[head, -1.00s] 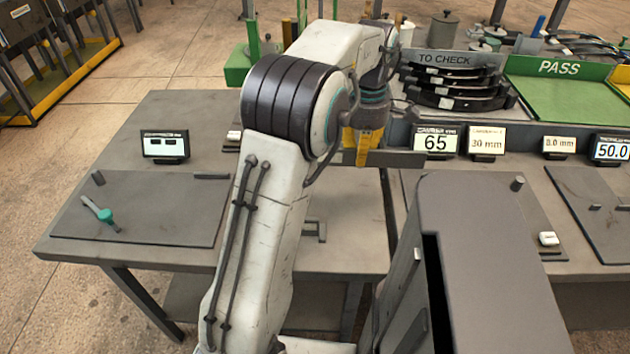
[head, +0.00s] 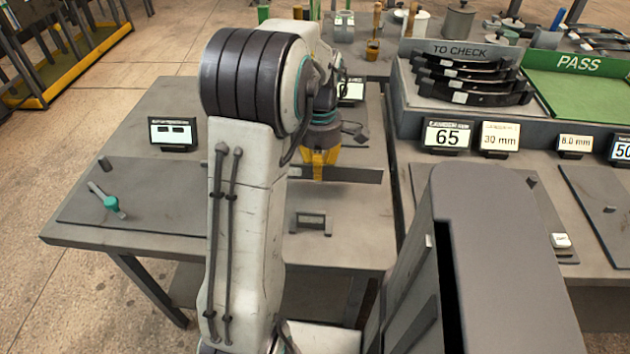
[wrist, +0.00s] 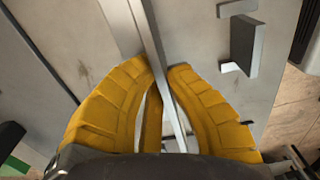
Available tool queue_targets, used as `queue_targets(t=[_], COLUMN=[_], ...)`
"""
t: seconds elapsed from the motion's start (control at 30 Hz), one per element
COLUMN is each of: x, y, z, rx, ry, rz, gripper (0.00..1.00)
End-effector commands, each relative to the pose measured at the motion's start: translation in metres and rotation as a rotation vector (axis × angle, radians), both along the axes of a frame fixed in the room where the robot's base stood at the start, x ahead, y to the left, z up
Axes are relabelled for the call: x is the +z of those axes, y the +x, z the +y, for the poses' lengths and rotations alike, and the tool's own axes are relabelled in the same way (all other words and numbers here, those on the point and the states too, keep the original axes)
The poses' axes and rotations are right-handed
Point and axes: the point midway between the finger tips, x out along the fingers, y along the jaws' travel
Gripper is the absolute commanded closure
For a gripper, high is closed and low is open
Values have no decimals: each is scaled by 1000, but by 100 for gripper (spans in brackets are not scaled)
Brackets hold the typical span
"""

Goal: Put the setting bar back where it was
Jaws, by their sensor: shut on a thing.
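The setting bar (head: 350,175) is a long, thin grey bar. My gripper (head: 319,172) has yellow fingers and is shut on it, holding it level across the picture over the left grey table (head: 350,252). In the wrist view the bar (wrist: 158,45) runs lengthwise between the two fingertips (wrist: 166,82). Part of the bar is behind the fingers. I cannot tell how far it is above the tabletop.
A small gauge stand (head: 311,221) is on the table in front of the bar. A dark plate with a teal-knobbed lever (head: 110,203) lies at left, near a small display (head: 173,132).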

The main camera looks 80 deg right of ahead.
Motion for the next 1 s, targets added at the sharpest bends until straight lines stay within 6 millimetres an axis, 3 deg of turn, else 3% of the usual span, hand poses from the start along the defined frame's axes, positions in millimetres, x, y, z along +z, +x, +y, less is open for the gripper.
queue_targets(t=[0.27, 0.63, 0.97, 1.0], x=[-5, -40, -44, -45], y=[8, 8, 8, 8], z=[2, 2, 2, 2], rx=[0, 0, 0, 0], ry=[-4, -2, -4, -1], rz=[1, 1, 1, 1], gripper=[100, 100, 100, 86])
